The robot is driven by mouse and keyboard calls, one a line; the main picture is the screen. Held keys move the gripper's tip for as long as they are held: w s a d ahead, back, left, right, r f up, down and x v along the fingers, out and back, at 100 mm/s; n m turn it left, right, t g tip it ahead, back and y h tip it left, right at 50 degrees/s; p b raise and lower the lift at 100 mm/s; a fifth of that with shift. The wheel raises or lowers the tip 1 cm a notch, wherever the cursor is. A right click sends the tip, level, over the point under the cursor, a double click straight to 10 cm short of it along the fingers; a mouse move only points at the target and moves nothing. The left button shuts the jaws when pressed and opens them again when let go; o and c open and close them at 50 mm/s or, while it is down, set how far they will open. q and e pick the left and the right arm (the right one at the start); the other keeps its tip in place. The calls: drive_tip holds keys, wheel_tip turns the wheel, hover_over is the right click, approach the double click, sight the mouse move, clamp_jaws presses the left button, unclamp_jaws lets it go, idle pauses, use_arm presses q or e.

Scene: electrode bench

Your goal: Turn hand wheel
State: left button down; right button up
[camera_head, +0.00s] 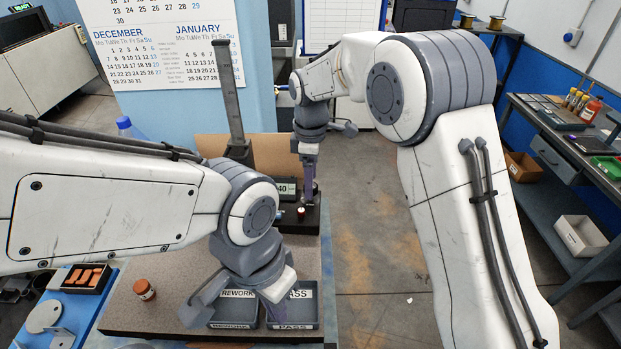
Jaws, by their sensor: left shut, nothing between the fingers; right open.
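I cannot make out a hand wheel with certainty. A dark upright column with a scale (229,95) stands at the back of the grey speckled bench plate (178,268), and my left arm hides part of its foot. A small display (287,189) reading "40" is beside it. My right gripper (308,192) is open and points down at the display's right side, close to a small red-and-white piece (301,211); I cannot tell whether they touch.
Trays labelled REWORK (234,325) and PASS (296,325) stand at the plate's front edge. A brown jar (144,289) stands left of them. A black box with orange pieces (86,278) and a grey disc (44,316) are at far left. The plate's left middle is clear.

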drive_tip(key=shift+f, duration=0.65)
clamp_jaws()
drive_tip(key=shift+m, duration=0.3)
